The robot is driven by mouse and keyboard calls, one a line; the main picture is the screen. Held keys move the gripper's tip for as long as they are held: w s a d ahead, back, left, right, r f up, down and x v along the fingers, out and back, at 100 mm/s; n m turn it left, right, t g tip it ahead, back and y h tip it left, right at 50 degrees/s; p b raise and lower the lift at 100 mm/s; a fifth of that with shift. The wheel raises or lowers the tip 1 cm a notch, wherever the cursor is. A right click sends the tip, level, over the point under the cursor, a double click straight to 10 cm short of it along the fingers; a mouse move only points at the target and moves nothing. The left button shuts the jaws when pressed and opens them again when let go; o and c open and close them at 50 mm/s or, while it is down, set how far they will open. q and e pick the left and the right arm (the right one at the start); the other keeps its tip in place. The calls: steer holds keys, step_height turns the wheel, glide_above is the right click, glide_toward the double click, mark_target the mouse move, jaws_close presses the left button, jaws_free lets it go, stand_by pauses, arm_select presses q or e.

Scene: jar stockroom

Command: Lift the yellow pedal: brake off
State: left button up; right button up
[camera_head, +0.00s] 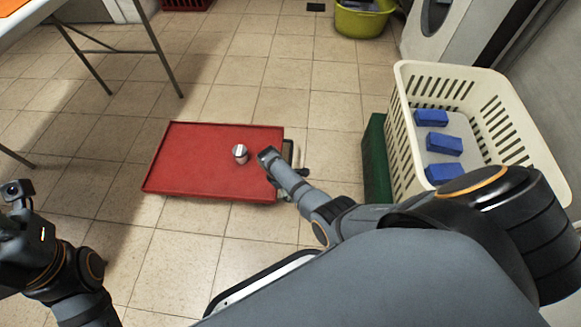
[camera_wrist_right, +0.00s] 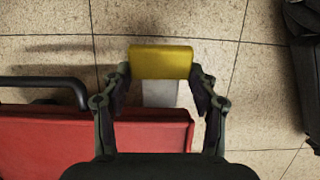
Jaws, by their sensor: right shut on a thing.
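The yellow pedal (camera_wrist_right: 160,62) shows in the right wrist view, just beyond the edge of the red platform (camera_head: 212,178). A pale grey piece (camera_wrist_right: 160,94) lies below it in the picture. My right gripper (camera_wrist_right: 161,82) has one finger on each side of the pedal and is shut on it. In the head view my right arm reaches to the platform's right edge, and the wrist hides the pedal. My left arm's end (camera_head: 18,192) is at the far left, away from the platform; its fingers cannot be made out.
A silver-and-white jar (camera_head: 240,154) stands on the platform. A cream crate (camera_head: 482,72) with blue blocks stands at the right, beside a green box (camera_head: 376,165). A yellow-green tub (camera_head: 362,22) stands at the back. The tiled floor left of the platform is clear.

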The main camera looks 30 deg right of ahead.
steer(key=shift+w+a+r+h, duration=0.1)
steer(key=shift+r+h, duration=0.05)
steer(key=shift+h, duration=0.25)
steer(key=shift+g, duration=0.4)
steer(key=o, duration=1.7)
steer(key=v, duration=0.7)
steer(key=shift+a+r, duration=0.2)
steer(key=shift+r, duration=0.05)
